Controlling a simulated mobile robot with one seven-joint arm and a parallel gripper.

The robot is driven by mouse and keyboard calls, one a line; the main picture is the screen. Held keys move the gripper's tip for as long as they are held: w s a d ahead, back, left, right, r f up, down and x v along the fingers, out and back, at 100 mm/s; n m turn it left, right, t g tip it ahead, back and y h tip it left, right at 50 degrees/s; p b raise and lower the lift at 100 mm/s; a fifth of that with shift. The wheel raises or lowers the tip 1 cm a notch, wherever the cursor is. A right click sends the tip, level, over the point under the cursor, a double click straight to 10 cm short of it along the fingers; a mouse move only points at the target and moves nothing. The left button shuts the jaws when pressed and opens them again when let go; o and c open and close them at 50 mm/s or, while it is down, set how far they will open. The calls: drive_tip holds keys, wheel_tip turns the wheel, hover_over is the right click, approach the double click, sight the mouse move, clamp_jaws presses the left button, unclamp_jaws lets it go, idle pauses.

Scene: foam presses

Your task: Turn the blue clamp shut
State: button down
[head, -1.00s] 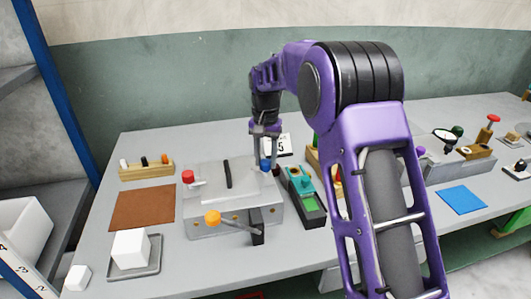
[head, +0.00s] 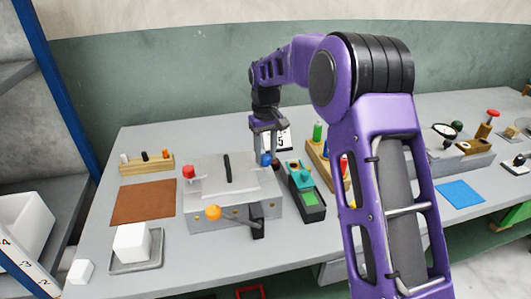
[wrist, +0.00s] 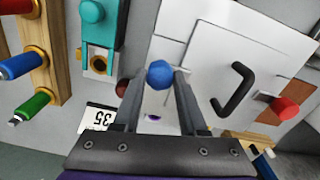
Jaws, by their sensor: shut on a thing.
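The blue clamp (head: 266,159) shows as a round blue knob at the back right corner of the grey press (head: 205,218). In the wrist view the blue knob (wrist: 160,74) sits between the two fingertips. My gripper (head: 267,153) points down over this corner and is shut on the blue clamp. The fingers (wrist: 159,84) lie on either side of the knob. A red clamp (head: 188,171) stands at the press's left side, and a black handle (head: 228,168) is on its pale lid. The clamp's lower part is hidden.
A teal-and-black device (head: 305,190) stands close to the right of the press. A wooden rack (head: 318,155) with coloured handles is behind it. A brown mat (head: 143,205) lies left.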

sight(265, 156)
idle(0.5)
drive_tip(key=shift+c, duration=2.2)
unclamp_jaws()
wheel_tip(265, 156, up, 18)
drive_tip(key=shift+f, duration=0.25)
